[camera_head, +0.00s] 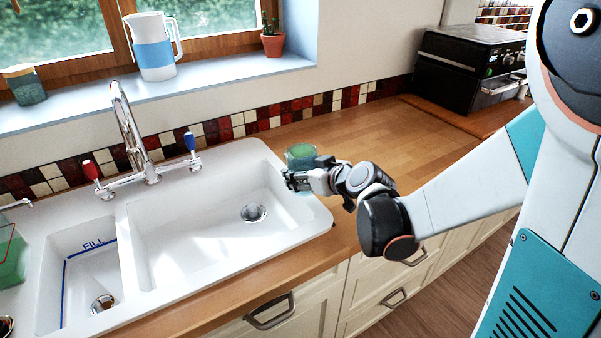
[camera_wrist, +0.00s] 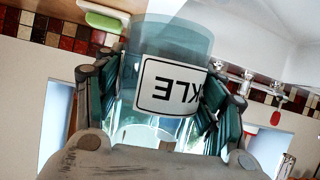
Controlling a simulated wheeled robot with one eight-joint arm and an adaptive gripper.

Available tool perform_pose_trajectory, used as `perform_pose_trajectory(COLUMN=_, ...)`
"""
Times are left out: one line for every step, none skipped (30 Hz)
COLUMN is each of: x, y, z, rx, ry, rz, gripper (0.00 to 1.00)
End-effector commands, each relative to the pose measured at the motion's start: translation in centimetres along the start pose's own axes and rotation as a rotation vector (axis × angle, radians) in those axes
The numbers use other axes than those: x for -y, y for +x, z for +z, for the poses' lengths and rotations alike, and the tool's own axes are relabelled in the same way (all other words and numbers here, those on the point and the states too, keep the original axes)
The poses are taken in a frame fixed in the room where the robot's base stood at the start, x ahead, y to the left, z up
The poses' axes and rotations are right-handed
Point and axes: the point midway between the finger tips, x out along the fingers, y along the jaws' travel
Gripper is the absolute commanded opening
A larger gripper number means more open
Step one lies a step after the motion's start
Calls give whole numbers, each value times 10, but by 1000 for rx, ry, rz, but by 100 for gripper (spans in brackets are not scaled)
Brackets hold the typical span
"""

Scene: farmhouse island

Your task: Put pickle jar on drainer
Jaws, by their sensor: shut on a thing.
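The pickle jar (camera_wrist: 140,88) is clear bluish glass with a white label that reads "KLE" upside down in the wrist view. My gripper (camera_wrist: 163,100) is shut around its sides, one finger on each side. In the head view the jar (camera_head: 301,154) shows as a greenish glass round just behind my gripper (camera_head: 291,181), near the right rim of the sink. My fingers hide its lower part, so I cannot tell whether it touches the counter. I cannot clearly make out a drainer; a green thing (camera_head: 12,262) is cut off at the left edge.
The white double sink (camera_head: 200,235) with a chrome tap (camera_head: 130,135) lies left of my gripper. The wooden counter (camera_head: 370,125) is clear to the right, up to a black oven (camera_head: 470,65). A pale green item (camera_wrist: 105,15) shows in the wrist view.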

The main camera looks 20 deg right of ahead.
Motion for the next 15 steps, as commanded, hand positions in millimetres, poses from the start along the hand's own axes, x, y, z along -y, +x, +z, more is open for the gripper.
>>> perform_pose_trajectory(x=0, y=0, z=0, rx=0, ry=0, rz=0, gripper=24)
perform_pose_trajectory(x=0, y=0, z=0, rx=0, ry=0, rz=0, gripper=24)
perform_pose_trajectory(x=0, y=0, z=0, rx=0, ry=0, rz=0, gripper=24)
perform_pose_trajectory(x=0, y=0, z=0, rx=0, ry=0, rz=0, gripper=24)
perform_pose_trajectory(x=0, y=0, z=0, rx=0, ry=0, rz=0, gripper=24)
perform_pose_trajectory(x=0, y=0, z=0, rx=0, ry=0, rz=0, gripper=24)
perform_pose_trajectory(x=0, y=0, z=0, rx=0, ry=0, rz=0, gripper=24)
perform_pose_trajectory(x=0, y=0, z=0, rx=0, ry=0, rz=0, gripper=24)
perform_pose_trajectory(x=0, y=0, z=0, rx=0, ry=0, rz=0, gripper=24)
perform_pose_trajectory(x=0, y=0, z=0, rx=0, ry=0, rz=0, gripper=24)
perform_pose_trajectory(x=0, y=0, z=0, rx=0, ry=0, rz=0, gripper=24)
perform_pose_trajectory(x=0, y=0, z=-1, rx=0, ry=0, rz=0, gripper=24)
perform_pose_trajectory(x=0, y=-1, z=-2, rx=0, ry=0, rz=0, gripper=24)
perform_pose_trajectory(x=0, y=-1, z=-3, rx=0, ry=0, rz=0, gripper=24)
perform_pose_trajectory(x=0, y=-2, z=-5, rx=0, ry=0, rz=0, gripper=24)
